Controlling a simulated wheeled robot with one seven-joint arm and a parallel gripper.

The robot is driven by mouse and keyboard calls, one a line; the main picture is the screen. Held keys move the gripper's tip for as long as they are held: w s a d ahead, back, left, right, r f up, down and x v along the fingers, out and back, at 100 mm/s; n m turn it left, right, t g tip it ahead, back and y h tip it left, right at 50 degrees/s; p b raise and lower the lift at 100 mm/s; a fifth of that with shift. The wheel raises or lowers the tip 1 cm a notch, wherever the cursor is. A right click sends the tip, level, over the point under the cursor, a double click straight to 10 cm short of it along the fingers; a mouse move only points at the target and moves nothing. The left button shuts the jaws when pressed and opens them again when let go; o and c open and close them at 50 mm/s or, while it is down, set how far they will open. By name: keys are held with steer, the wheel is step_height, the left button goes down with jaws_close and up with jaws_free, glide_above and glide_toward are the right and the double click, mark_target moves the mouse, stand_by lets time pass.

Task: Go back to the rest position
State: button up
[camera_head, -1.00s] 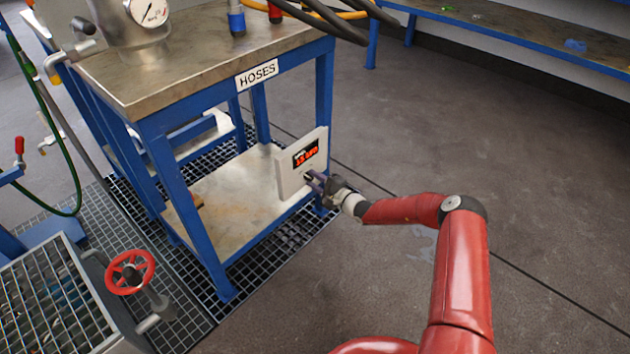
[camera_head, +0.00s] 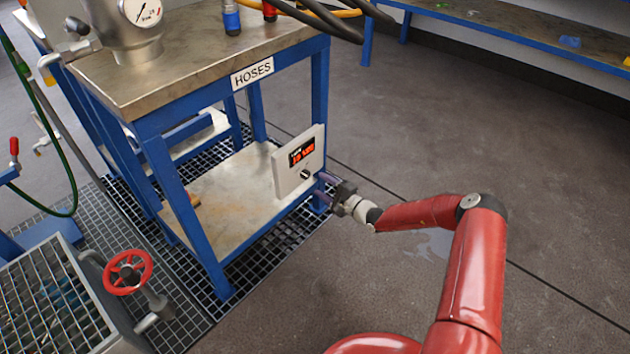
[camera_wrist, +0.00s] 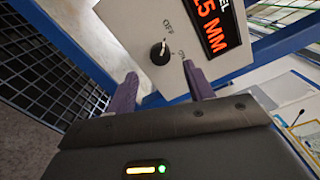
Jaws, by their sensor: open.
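My gripper (camera_head: 322,188) is open and empty, at the end of my red arm, just right of a white panel box (camera_head: 284,182). In the wrist view its two purple fingers (camera_wrist: 161,73) stand apart, with a black knob (camera_wrist: 159,54) seen between and beyond them. The knob also shows on the box in the head view (camera_head: 305,173), apart from the fingers. OFF and another label are printed near the knob; I cannot tell firmly which one it points to. The box's display (camera_wrist: 215,24) is lit with red characters, partly cut off in the wrist view.
The box stands at the edge of the lower shelf (camera_head: 228,205) of a blue-framed table marked HOSES (camera_head: 252,73). A gauge vessel (camera_head: 135,35) and hoses are on top. A red handwheel (camera_head: 128,272) is at lower left. The floor right of the table is clear.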

steer(key=shift+v, duration=1.15)
steer(key=s+a+r+n+g+h, duration=0.1)
steer(key=s+r+n+g+h, duration=0.1)
steer(key=s+r+n+g, duration=0.55)
steer(key=s+a+r+n+g+h, duration=0.1)
steer(key=s+r+n+g+h, duration=0.2)
steer(key=s+r, duration=0.75)
steer(key=s+d+r+t+h, duration=0.2)
steer(key=s+d+r+h, duration=0.2)
steer(key=s+d+r, duration=0.4)
steer(key=s+d+r+t+h, duration=0.3)
steer(key=s+d+r+h, duration=0.2)
steer(key=s, duration=1)
steer(key=d+r+n, duration=0.1)
steer(key=d+r, duration=0.2)
steer(key=r, duration=0.2)
steer(key=shift+d+r, duration=0.25)
steer(key=shift+d, duration=0.15)
